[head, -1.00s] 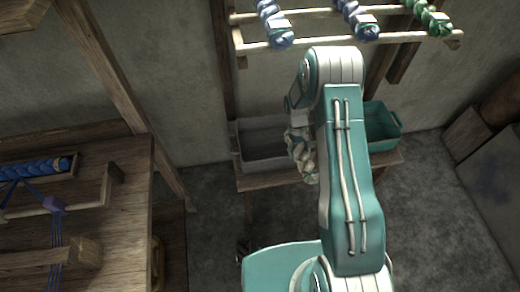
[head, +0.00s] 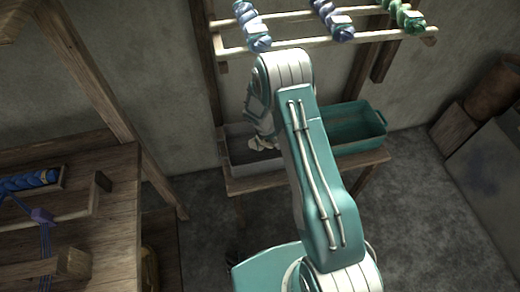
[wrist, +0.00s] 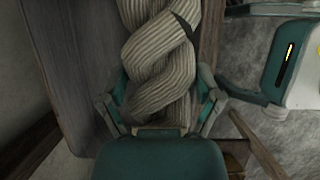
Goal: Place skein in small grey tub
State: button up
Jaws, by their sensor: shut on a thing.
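My gripper (wrist: 162,108) is shut on a thick cream twisted skein (wrist: 160,65), with a finger on each side of it. In the head view the gripper (head: 262,122) is partly behind my arm, and a small pale part of the skein (head: 262,143) shows below it. The small grey tub (head: 238,165) stands on a wooden bench against the wall. The skein is over or at the tub in this view; I cannot tell how high it is. My arm hides the tub's right side.
A green tub (head: 350,142) stands on the bench (head: 345,167) to the right. Above, a rack (head: 310,40) holds blue and green skeins. The wooden loom (head: 105,190) fills the left, with an upright post beside it. Grey floor lies open at right.

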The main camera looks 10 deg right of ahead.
aim_at(256, 144)
jog(key=w+a+f, duration=0.1)
jog(key=f, duration=0.1)
jog(key=w+a+f, duration=0.1)
jog(key=a+f, duration=0.1)
jog(key=w+a+f, duration=0.1)
jog(key=a+f, duration=0.1)
jog(key=shift+f, duration=0.1)
jog(key=shift+w+a+f, duration=0.1)
jog(key=shift+a+f, duration=0.05)
jog(key=shift+f, duration=1.5)
jog(key=shift+f, duration=0.6)
jog(key=o, duration=1)
jog(key=v, duration=1.3)
jog(key=shift+d+r, duration=0.15)
jog(key=shift+d, duration=0.1)
